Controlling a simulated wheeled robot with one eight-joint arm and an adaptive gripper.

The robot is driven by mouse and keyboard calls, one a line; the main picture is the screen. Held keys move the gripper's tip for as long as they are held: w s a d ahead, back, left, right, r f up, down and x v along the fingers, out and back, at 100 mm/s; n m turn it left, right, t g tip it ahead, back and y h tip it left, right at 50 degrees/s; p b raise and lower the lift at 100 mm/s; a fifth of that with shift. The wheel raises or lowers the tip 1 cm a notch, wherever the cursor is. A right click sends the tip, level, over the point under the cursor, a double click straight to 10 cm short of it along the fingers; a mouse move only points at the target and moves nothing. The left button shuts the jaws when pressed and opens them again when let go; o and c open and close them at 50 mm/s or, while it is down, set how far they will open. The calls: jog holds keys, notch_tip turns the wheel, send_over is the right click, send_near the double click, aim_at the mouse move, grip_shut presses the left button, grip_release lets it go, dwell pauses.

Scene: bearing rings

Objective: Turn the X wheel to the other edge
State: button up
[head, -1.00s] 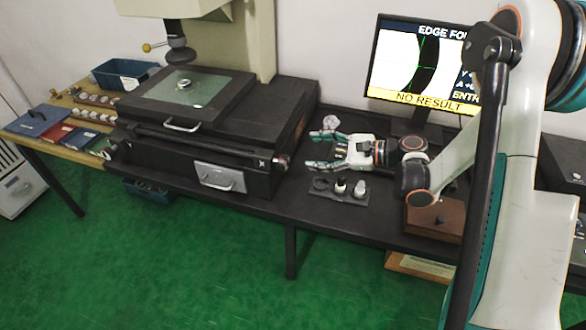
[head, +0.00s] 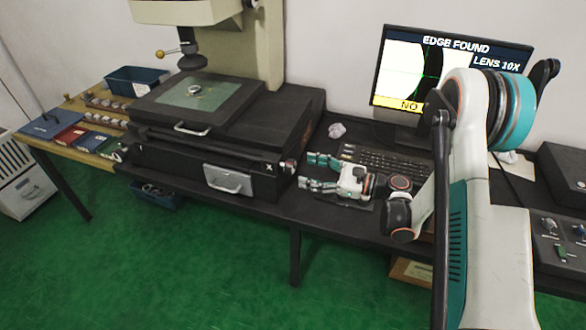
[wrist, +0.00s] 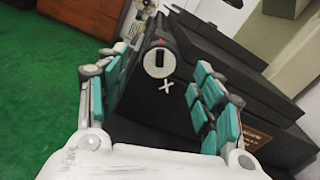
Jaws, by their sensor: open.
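The X wheel (head: 289,166) is a small knob on the right side of the black measuring machine, beside a white X mark. In the wrist view the X wheel (wrist: 160,62) shows as a pale round face with a dark slot, above the X. My gripper (head: 307,171) is open and points at the wheel from the right. In the wrist view my gripper's teal-padded fingers (wrist: 162,64) are spread on either side of the wheel, with no visible contact. The monitor (head: 450,35) reads "EDGE FOUND" and "LENS 10X", with a dark band and green crosshair; my arm hides part of it.
The machine's stage (head: 215,98) bears a small metal ring (head: 194,90). A keyboard (head: 385,160) lies behind my gripper and a crumpled pale piece (head: 337,130) beside it. A drawer front with a handle (head: 228,179) faces forward. Green floor in front is clear.

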aim_at(293, 173)
jog(key=b+x, duration=0.1)
jog(key=x, duration=0.5)
jog(key=c, duration=1.1)
